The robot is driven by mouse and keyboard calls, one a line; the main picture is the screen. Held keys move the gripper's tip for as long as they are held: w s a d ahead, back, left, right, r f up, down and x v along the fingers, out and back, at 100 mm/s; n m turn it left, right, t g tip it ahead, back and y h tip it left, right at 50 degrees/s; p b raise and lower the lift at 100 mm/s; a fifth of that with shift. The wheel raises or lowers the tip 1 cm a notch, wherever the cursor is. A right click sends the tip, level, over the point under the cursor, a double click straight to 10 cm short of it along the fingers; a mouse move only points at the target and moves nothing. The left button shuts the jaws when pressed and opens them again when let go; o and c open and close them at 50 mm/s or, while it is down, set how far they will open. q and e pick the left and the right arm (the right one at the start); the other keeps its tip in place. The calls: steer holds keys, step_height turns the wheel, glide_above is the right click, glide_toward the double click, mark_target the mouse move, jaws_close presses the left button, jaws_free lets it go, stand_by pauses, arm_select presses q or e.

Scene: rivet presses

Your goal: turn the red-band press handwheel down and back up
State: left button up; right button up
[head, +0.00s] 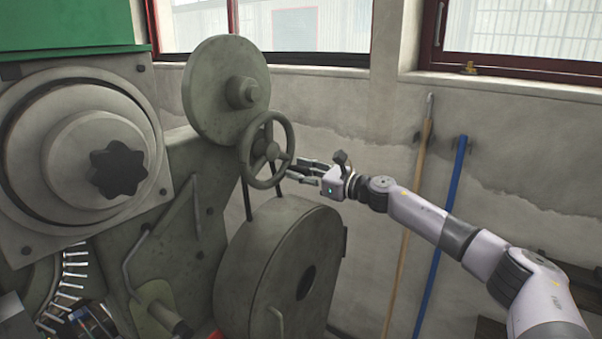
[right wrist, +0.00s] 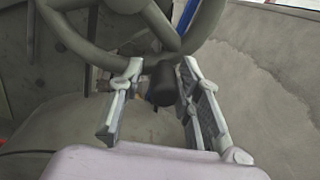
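The grey spoked handwheel (head: 272,151) stands on the side of the press, in the middle of the head view. Its curved rim and spokes fill the top of the right wrist view (right wrist: 100,45). A short dark handle (right wrist: 158,82) sticks out from the rim towards my right gripper. My right gripper (head: 300,170) is at the wheel's lower right side. Its two fingers (right wrist: 160,88) are open, one on each side of the handle, with gaps visible. No red band shows clearly on this press. My left gripper is out of view.
A green-topped machine (head: 70,28) with a dark star knob (head: 118,168) fills the left. A large grey drum (head: 270,270) lies below the wheel. A wooden pole (head: 408,235) and a blue pole (head: 440,235) lean on the wall at right.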

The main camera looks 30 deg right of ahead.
steer(key=shift+o, duration=0.2)
steer(key=shift+w+d+f, duration=0.1)
steer(key=shift+w+f, duration=0.05)
steer(key=v, duration=1.2)
steer(key=shift+c, duration=0.2)
stand_by(0.3)
